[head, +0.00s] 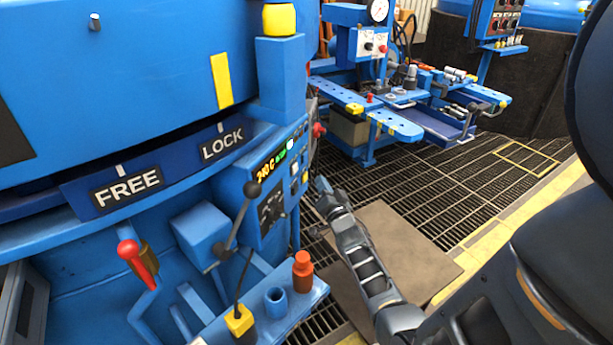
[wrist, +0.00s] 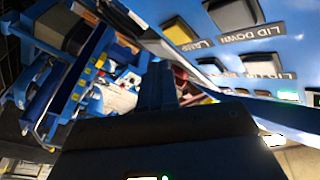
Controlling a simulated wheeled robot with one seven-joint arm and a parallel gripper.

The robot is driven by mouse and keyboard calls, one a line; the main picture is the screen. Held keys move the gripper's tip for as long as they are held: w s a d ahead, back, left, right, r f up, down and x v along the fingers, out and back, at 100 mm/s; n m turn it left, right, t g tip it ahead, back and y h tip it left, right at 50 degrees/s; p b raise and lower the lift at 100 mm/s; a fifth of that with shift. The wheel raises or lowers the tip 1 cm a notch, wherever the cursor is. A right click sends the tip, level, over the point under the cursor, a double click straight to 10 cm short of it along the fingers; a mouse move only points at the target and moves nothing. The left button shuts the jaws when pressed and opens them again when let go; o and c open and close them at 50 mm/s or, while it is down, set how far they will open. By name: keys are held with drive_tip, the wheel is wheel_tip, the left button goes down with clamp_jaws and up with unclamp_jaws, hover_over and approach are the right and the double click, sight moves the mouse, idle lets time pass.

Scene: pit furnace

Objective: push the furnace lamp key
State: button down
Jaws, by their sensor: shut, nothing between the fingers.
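The furnace control panel (head: 268,190) is a blue box with a lit display, and small keys show along its right side in the head view. In the wrist view the panel (wrist: 225,48) fills the upper right. The lamp key (wrist: 180,30) is yellowish, with an upside-down LAMP label beside it. A pale key stands above the LID DOWN label (wrist: 250,35). My gripper (head: 321,186) is shut and empty, just right of the panel in the head view. Its dark fingers (wrist: 165,82) point up in the wrist view, below the lamp key; contact cannot be seen.
A red-handled lever (head: 130,250) is beneath the FREE plate (head: 127,191). A blue shelf (head: 310,288) holds an orange-brown bottle (head: 302,270). A blue workbench (head: 375,105) stands behind, over grating.

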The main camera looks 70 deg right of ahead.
drive_tip(key=s, duration=0.1)
drive_tip(key=s+p, duration=0.1)
drive_tip(key=s, duration=0.2)
drive_tip(key=shift+a+p, duration=0.25)
drive_tip(key=shift+p, duration=0.1)
drive_tip(key=shift+a, duration=0.1)
idle(1.3)
